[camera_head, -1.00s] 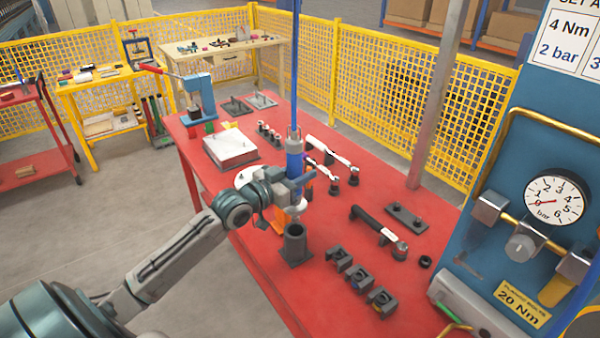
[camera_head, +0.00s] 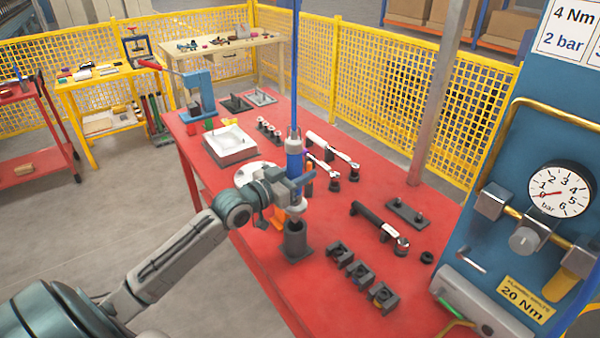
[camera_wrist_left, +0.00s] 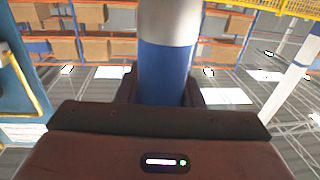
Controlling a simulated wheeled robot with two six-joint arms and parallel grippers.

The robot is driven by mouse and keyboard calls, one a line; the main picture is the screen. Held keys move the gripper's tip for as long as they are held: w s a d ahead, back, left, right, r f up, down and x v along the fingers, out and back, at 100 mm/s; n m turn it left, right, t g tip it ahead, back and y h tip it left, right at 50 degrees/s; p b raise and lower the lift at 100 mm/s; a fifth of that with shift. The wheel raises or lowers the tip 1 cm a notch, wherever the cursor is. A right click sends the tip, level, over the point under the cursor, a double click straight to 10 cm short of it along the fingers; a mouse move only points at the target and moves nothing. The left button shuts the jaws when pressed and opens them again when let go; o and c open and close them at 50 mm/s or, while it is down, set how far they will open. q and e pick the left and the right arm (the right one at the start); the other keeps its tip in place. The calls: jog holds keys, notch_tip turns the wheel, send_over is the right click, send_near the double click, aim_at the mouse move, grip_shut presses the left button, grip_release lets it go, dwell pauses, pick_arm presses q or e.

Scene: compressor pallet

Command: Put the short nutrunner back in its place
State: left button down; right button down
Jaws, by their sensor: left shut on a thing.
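My left gripper (camera_head: 291,187) is shut on the short nutrunner (camera_head: 294,158), a blue upright tool with silver-grey ends and a blue hose rising from its top. In the left wrist view the nutrunner (camera_wrist_left: 166,70) stands between the jaws. Its lower end is just over the dark grey holder (camera_head: 296,242), an upright socket on a square foot on the red table (camera_head: 330,230). I cannot tell whether the tip has entered the socket. My right gripper does not show.
A black-handled wrench (camera_head: 378,222) lies right of the holder, and several dark blocks (camera_head: 358,273) stand in front of it. White-handled wrenches (camera_head: 330,157) lie behind. A blue panel with a gauge (camera_head: 560,190) stands at the right. A press (camera_head: 200,95) stands at the far left.

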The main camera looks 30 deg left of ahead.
pick_arm(q)
jog(key=shift+f+b, duration=1)
jog(key=shift+f, duration=0.1)
jog(key=shift+f+b, duration=1.1)
jog(key=shift+f, duration=0.1)
jog(key=shift+f+b, duration=0.9)
jog(key=shift+f, duration=0.05)
dwell(0.4)
jog(key=c, duration=0.9)
grip_release()
jog(key=shift+f, duration=0.15)
jog(key=shift+s+a, duration=0.2)
jog(key=shift+s, duration=0.25)
jog(key=p+v, duration=0.5)
jog(key=p, duration=1)
send_near(300, 194)
jog(key=shift+w+a+f, duration=0.6)
jog(key=shift+a+f, duration=0.1)
jog(key=shift+f, duration=0.1)
